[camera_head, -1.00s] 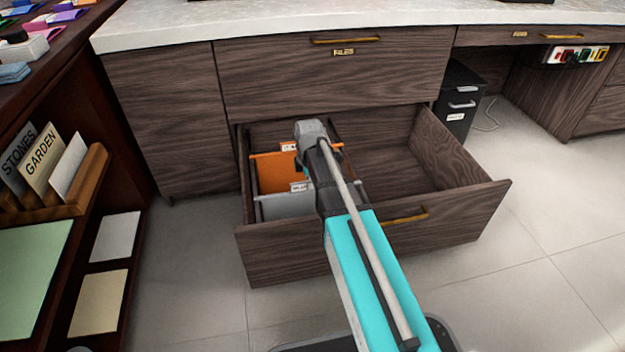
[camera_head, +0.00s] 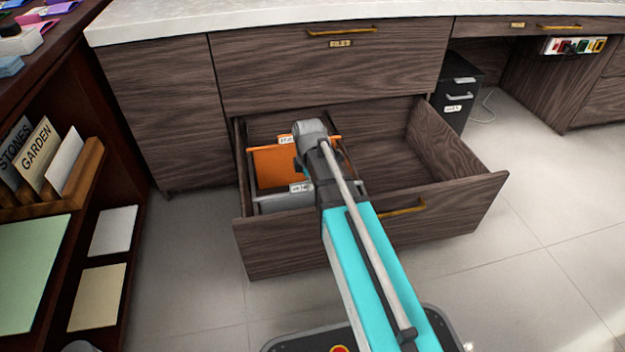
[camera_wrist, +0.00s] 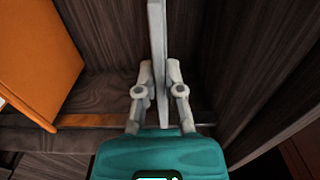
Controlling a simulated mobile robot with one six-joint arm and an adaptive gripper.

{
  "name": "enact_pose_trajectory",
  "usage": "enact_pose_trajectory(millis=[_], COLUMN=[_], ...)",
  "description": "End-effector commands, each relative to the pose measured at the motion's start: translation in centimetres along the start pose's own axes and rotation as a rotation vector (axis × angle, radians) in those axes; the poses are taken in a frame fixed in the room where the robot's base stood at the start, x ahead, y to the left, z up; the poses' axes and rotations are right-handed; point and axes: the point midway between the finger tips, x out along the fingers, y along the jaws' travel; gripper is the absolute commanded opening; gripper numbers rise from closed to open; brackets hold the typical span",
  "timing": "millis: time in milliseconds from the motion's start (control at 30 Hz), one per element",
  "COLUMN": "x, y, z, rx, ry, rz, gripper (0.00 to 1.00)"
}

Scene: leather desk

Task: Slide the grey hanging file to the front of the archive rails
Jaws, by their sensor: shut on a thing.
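The grey hanging file (camera_head: 280,203) hangs in the left part of the open drawer, near the drawer's front panel (camera_head: 370,226). It carries a white label tab. In the wrist view I see the file edge-on as a thin grey strip (camera_wrist: 157,35) between my two fingers. My gripper (camera_wrist: 159,92) is shut on it. The archive rails (camera_head: 243,165) run front to back along the file bay; parts are hidden by files and arm.
An orange hanging file (camera_head: 272,168) hangs behind the grey one, with a gap between. It stands left of my fingers in the wrist view. The drawer's right half is empty. A shelf with cards (camera_head: 40,155) stands at the left; a black cabinet (camera_head: 455,95) stands at the right.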

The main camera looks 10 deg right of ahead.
Motion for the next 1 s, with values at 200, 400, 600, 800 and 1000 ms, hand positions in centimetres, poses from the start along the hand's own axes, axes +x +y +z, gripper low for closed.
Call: enact_pose_trajectory(millis=[200, 400, 600, 800, 1000], x=[0.0, 0.0, 0.0, 0.0, 0.0], y=[-0.9, -1.5, -1.7, -1.7, -1.6], z=[0.0, 0.0, 0.0, 0.0, 0.0], rx=[0.000, 0.000, 0.000, 0.000, 0.000], ry=[0.000, 0.000, 0.000, 0.000, 0.000], rz=[-0.001, -0.001, -0.001, -0.001, 0.000], gripper=[0.00, 0.00, 0.00, 0.13, 0.50])
